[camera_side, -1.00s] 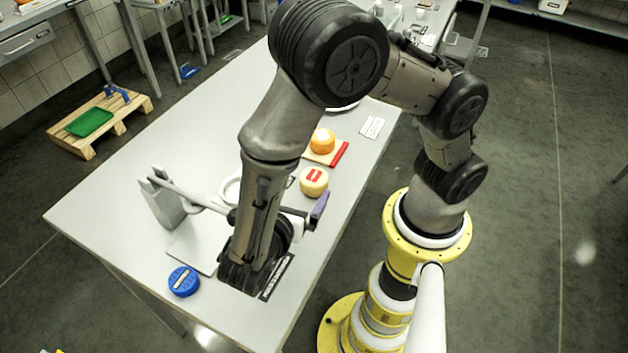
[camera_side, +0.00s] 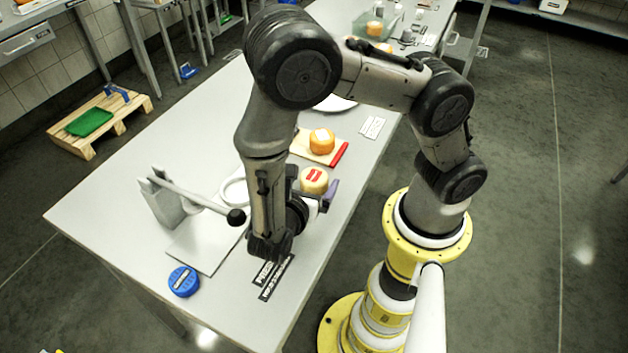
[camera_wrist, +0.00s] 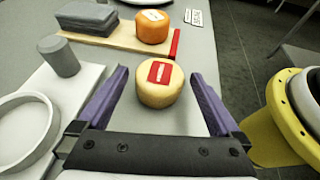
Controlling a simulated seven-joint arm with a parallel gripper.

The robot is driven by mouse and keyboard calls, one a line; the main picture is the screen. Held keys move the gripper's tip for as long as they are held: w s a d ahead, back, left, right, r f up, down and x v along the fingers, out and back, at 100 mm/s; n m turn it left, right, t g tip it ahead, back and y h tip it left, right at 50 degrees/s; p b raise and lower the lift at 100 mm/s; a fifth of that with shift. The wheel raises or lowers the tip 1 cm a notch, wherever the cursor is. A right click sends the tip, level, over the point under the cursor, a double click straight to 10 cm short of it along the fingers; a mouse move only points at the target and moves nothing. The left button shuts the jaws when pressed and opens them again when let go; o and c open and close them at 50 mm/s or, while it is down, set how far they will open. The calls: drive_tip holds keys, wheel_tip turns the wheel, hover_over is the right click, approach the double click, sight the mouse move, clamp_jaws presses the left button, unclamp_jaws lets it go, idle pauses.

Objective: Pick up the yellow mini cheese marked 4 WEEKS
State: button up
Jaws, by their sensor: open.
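The yellow mini cheese (camera_side: 314,181) with a red label stands flat on the grey table, in front of the wooden board. In the wrist view the cheese (camera_wrist: 160,93) lies centrally between my gripper's two purple fingers; the writing on its label is too small to read. My gripper (camera_wrist: 160,76) is open and empty, with a gap on each side of the cheese in that view. In the side view my gripper (camera_side: 322,192) is close to the near side of the cheese, partly hidden by my arm. I cannot tell whether the fingertips are level with it.
An orange cheese (camera_side: 322,140) sits on a wooden board (camera_side: 301,144) with a red-handled item (camera_side: 340,154) at its edge. A grey stand with a lever (camera_side: 168,208) is left of my arm. A blue round (camera_side: 184,281) lies near the front; dark labels (camera_side: 272,276) lie near the table edge.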

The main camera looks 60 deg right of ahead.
drive_tip(key=c, duration=1.4)
